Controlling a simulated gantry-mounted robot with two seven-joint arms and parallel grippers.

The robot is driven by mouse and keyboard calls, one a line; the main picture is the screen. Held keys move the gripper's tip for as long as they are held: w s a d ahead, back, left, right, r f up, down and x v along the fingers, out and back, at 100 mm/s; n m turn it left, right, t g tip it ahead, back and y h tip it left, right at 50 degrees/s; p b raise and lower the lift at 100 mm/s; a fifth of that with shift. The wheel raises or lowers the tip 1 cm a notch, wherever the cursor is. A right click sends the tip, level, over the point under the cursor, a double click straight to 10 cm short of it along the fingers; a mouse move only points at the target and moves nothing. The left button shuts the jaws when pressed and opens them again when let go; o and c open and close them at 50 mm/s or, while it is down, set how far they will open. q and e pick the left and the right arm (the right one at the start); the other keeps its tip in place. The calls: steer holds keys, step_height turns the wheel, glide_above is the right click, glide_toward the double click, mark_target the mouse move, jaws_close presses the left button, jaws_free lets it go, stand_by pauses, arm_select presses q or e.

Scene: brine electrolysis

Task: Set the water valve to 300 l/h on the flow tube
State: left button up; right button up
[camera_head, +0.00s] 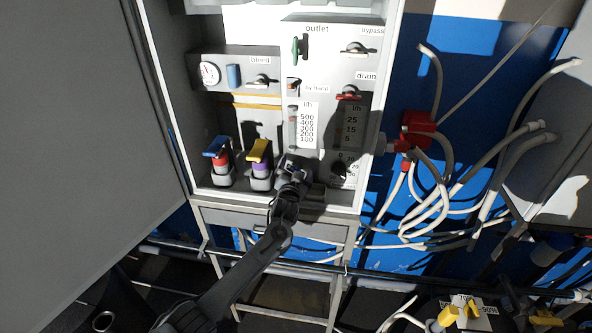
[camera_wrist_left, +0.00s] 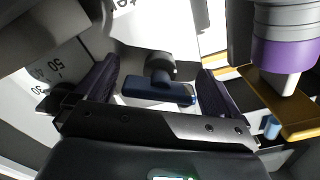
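The left l/h flow tube panel (camera_head: 305,127), marked 100 to 500, is on the white front of the cabinet. I cannot make out its float level. My left gripper (camera_head: 294,165) is just below that panel, and it hides the valve there in the head view. In the left wrist view, a dark blue valve handle (camera_wrist_left: 158,91) on a grey stem lies between the two fingers of my left gripper (camera_wrist_left: 157,92). The fingers are apart, one on each side, with gaps to the handle. My right gripper is not in view.
A blue-and-red valve (camera_head: 219,160) and a yellow-and-purple valve (camera_head: 261,163) stand left of my gripper. A second scale (camera_head: 350,128) and a numbered dial (camera_head: 340,169) are to the right.

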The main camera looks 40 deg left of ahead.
arm_select(q)
steer(key=c, duration=1)
steer(key=shift+o, duration=0.2)
steer(key=m+p, duration=0.1)
steer(key=m, duration=0.2)
steer(key=shift+r+p, duration=0.15)
steer(key=shift+p, duration=0.15)
steer(key=m+p, duration=0.2)
steer(key=m, duration=0.3)
steer(key=m+p, duration=0.2)
steer(key=m, duration=0.3)
steer(key=shift+m, duration=0.3)
steer(key=shift+m+p, duration=0.3)
steer(key=shift+m, duration=1)
